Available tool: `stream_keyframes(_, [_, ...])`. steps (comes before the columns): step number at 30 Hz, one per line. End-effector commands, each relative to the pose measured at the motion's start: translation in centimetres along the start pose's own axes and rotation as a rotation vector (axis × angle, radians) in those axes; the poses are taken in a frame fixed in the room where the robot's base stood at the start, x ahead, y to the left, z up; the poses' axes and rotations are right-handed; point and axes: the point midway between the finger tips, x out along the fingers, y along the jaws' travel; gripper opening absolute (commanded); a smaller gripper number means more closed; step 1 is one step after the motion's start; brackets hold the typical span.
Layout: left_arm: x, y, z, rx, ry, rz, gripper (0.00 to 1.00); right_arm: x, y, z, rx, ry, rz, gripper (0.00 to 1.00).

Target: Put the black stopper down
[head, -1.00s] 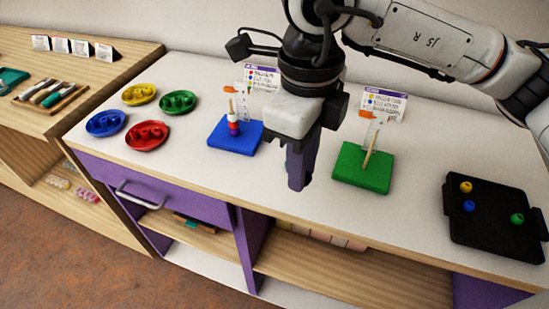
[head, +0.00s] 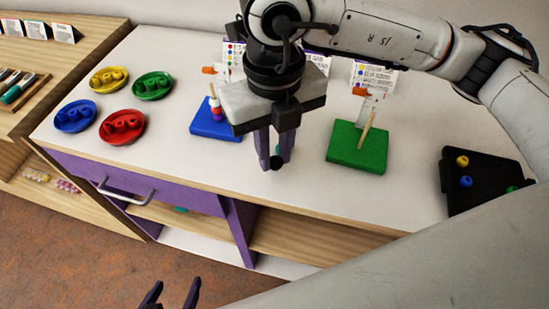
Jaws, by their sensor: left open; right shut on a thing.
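The black stopper (head: 276,162) is a small dark round piece between the fingertips of my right gripper (head: 275,158). That gripper is shut on it and points down over the front part of the white tabletop, between the blue board and the green board. I cannot tell whether the stopper touches the tabletop. My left gripper (head: 172,294) shows only as two purple fingertips at the bottom edge. It is open and empty, low in front of the furniture.
The blue board (head: 203,121) with a beaded peg stands left of the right gripper, the green board (head: 343,155) with a bare-looking peg right of it. Several coloured dishes stand at the left, including a red dish (head: 107,137). A black tray (head: 485,168) with beads is at right, partly hidden by my arm.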

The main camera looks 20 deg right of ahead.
Motion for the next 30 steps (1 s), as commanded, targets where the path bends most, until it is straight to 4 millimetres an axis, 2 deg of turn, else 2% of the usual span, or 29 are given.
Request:
stream_keyframes(6, [-0.1,0.1,0.0,0.0,-0.001,0.001,0.65,2.9,0.0,-0.1,0.001,0.003,-0.001,0.0])
stream_keyframes(17, [0.4,0.1,0.4,0.001,-0.002,0.002,0.65,3.5,0.0,0.0,0.0,0.001,0.0,0.0])
stream_keyframes(18, [0.3,0.1,0.3,0.002,-0.004,0.002,0.65,3.3,0.0,0.0,0.0,0.001,0.0,0.25])
stream_keyframes(21, [0.2,0.1,0.3,0.002,-0.005,0.003,0.65,3.3,0.0,0.0,0.0,0.001,0.0,0.38])
stream_keyframes(30, [0.1,0.2,-0.1,0.002,0.001,0.003,0.65,3.1,0.0,0.0,0.0,0.001,0.0,0.38])
